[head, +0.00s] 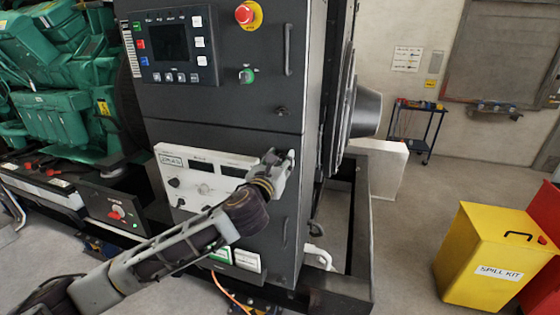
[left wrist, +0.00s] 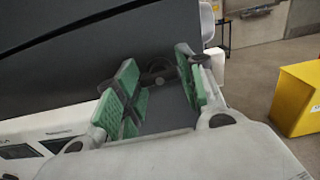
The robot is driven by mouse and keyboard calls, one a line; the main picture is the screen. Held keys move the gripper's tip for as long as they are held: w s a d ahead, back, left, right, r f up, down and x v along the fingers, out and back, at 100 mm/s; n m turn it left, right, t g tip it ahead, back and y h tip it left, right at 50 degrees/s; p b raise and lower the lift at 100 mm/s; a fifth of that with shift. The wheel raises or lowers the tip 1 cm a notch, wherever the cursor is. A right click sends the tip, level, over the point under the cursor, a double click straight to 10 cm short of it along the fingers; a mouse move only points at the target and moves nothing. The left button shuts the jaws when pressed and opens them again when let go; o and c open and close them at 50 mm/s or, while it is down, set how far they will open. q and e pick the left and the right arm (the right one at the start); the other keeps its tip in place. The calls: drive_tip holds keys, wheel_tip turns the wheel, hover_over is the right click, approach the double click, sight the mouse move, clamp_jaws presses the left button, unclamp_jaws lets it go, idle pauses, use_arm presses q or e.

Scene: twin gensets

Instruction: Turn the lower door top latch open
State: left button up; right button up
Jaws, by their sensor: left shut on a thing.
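The lower door (head: 273,235) is the dark lower panel of the black control cabinet. My left gripper (head: 279,160) is at its upper right edge, just below the seam with the upper door, and covers the top latch in the head view. In the left wrist view the small dark top latch (left wrist: 157,71) shows between the green-padded fingers of my left gripper (left wrist: 158,90). The gripper is shut on this latch, with the pads on either side of it. The latch's exact angle is hard to tell. My right gripper is not in view.
The upper door carries another latch (head: 281,111), a long handle (head: 288,50), a red emergency button (head: 247,15) and a control screen (head: 170,43). A white meter panel (head: 190,182) is left of my gripper. A yellow spill kit bin (head: 480,255) stands right, with clear floor before it.

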use_arm(q)
drive_tip(key=n+p, duration=0.1)
drive_tip(key=n, duration=0.3)
drive_tip(key=n+p, duration=0.1)
drive_tip(key=n, duration=0.3)
drive_tip(key=shift+n, duration=0.3)
drive_tip(key=n, duration=0.4)
drive_tip(key=shift+n+p, duration=0.45)
drive_tip(key=shift+n, duration=2.05)
drive_tip(key=o, duration=1)
